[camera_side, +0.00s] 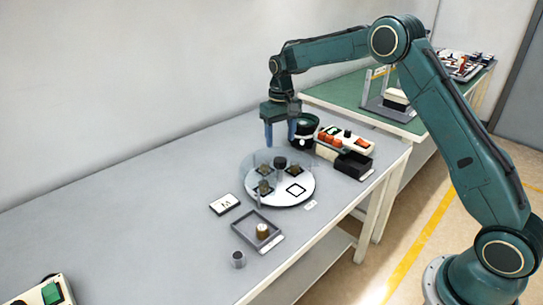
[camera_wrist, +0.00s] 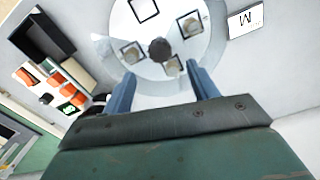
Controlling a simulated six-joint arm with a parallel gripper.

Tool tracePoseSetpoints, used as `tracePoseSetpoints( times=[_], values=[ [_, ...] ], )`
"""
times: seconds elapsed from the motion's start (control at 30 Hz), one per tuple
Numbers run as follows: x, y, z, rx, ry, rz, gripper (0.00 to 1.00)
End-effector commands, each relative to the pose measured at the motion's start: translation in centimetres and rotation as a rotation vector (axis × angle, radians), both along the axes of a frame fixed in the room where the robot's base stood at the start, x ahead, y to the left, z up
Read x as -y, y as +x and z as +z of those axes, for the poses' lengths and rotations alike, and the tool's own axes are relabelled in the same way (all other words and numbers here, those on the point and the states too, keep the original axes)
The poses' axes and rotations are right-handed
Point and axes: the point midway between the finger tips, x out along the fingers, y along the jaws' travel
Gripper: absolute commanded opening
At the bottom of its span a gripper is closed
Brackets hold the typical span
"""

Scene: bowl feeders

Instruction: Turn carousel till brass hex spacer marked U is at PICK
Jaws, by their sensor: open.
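The carousel is a round white disc (camera_side: 279,199) with a dark central knob (camera_side: 280,163); it also shows in the wrist view (camera_wrist: 166,22). Three black-outlined squares hold brass-coloured pieces: rear right (camera_side: 293,170), rear left (camera_side: 263,170) and front left (camera_side: 264,187). The front right square (camera_side: 295,190) is empty and lies nearest a small white label (camera_side: 310,205) on the table. Marks on the pieces are too small to read. My gripper (camera_side: 280,141) is open and empty above the disc's rear edge; its fingers flank the disc's edge in the wrist view (camera_wrist: 163,88).
A card with a letter like M or W (camera_side: 224,204) lies left. A grey tray (camera_side: 245,221) holding a brass piece (camera_side: 262,231) and a small grey cup (camera_side: 238,260) stand in front. A black bin (camera_side: 354,165) and an orange-buttoned box (camera_side: 345,140) stand behind right.

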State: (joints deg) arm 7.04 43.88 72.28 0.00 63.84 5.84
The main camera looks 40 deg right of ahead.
Motion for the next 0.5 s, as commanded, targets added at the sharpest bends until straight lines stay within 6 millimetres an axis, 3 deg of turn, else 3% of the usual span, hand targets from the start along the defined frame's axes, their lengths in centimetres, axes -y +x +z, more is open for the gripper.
tracePoseSetpoints(
  times=[0.3,0.5],
  values=[
    [0.0,-0.1,-4.9,-0.004,0.001,0.000,0.59],
    [0.0,0.0,-6.8,-0.001,0.000,0.000,0.59]
  ],
)
